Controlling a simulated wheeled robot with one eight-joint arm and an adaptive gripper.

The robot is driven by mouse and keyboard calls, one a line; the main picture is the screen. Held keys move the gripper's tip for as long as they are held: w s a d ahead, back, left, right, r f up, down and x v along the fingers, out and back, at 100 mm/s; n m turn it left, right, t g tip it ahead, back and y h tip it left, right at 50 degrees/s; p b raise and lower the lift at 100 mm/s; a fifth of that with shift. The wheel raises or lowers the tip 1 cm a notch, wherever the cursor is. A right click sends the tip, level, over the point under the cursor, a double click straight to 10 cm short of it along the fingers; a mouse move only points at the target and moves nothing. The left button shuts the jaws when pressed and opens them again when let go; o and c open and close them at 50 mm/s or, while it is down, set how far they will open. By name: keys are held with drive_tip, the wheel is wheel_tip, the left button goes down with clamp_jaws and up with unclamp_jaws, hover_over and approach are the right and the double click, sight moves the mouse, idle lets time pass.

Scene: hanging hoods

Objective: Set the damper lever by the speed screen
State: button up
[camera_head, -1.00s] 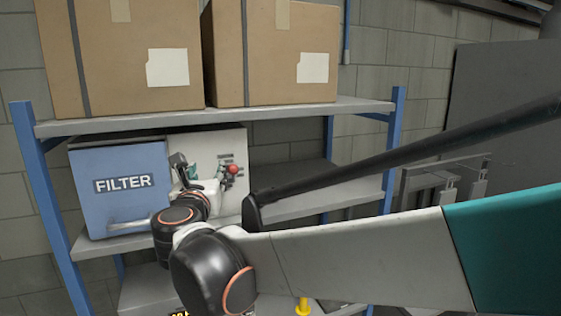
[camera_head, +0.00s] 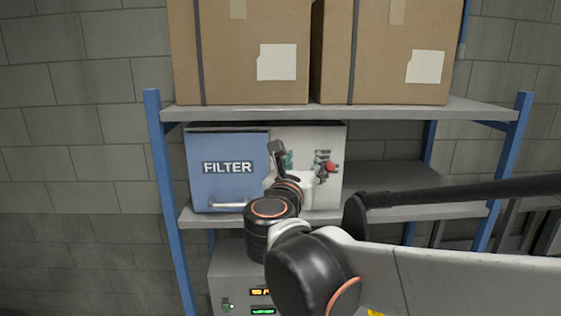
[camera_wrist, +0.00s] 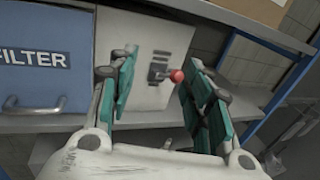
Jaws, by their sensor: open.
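The damper lever shows as a red ball knob (camera_head: 331,169) on a slotted dark plate, on the pale panel of the hood unit. In the wrist view the red knob (camera_wrist: 177,76) stands in front of the panel, between my spread fingers and nearer the right one. My gripper (camera_wrist: 160,66) is open and empty, its teal pads apart from the knob. In the head view my gripper (camera_head: 282,158) is partly hidden by my arm. A grey box (camera_head: 228,262) below the shelf has an orange lit screen (camera_head: 261,292) and a green one (camera_head: 262,311); their text is too small to read.
A blue FILTER door (camera_head: 228,170) with a bar handle is left of the panel. The shelf board (camera_head: 400,208) right of the unit looks clear. Two cardboard boxes (camera_head: 240,50) stand on the upper shelf (camera_head: 330,112). A blue post (camera_head: 168,200) bounds the rack's left side.

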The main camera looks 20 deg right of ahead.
drive_tip(key=shift+s+a+r+p, duration=0.35)
drive_tip(key=shift+s+a+r, duration=0.05)
drive_tip(key=shift+s, duration=0.15)
drive_tip(key=shift+c, duration=0.6)
